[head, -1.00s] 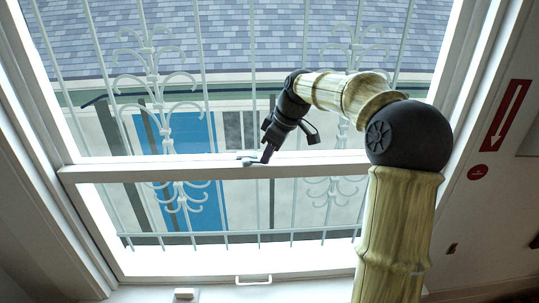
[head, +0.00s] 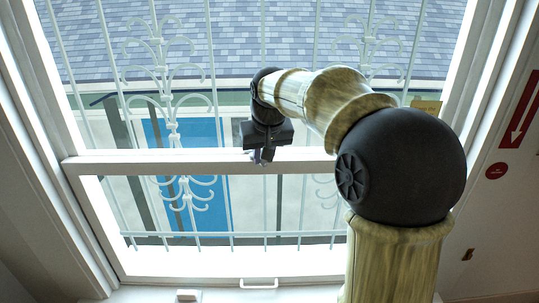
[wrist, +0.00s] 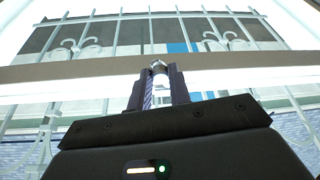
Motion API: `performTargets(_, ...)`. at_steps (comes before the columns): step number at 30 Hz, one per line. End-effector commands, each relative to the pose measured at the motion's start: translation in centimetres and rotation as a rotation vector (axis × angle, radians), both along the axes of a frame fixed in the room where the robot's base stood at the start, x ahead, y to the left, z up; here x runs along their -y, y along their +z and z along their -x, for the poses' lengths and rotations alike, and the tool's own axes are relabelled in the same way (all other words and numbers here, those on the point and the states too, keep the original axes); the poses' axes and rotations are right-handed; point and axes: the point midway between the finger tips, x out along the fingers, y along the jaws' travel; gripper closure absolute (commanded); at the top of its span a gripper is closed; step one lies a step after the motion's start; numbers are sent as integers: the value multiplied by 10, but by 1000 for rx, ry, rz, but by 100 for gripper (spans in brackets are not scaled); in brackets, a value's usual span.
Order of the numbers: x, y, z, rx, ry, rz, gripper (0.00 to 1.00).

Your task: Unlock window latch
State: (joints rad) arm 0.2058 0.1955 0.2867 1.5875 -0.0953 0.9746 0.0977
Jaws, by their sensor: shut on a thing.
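The white-framed window fills the head view, with its horizontal middle rail (head: 120,164) crossing behind my gripper. My gripper (head: 262,156) is at this rail, near its middle, with its fingers pointing down onto it. In the wrist view my gripper (wrist: 158,80) has its two dark fingers closed around the small pale metal window latch (wrist: 158,66) at the rail (wrist: 60,76). Only the latch's tip shows between the fingers. The rest of it is hidden, so I cannot tell which way its lever points.
White window bars (head: 212,60) with curled ornaments stand outside the glass. A white pull handle (head: 258,284) sits on the lower sill, with a small white block (head: 187,295) to its left. A red arrow sign (head: 520,112) is on the right wall.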

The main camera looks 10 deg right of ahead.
Motion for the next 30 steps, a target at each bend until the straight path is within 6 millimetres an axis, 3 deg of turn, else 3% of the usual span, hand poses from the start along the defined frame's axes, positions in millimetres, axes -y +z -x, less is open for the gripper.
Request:
performTargets(15, -28, 1, -2, 2, -404, -1, 100)
performTargets(30, -32, 1, -3, 1, -502, -3, 100)
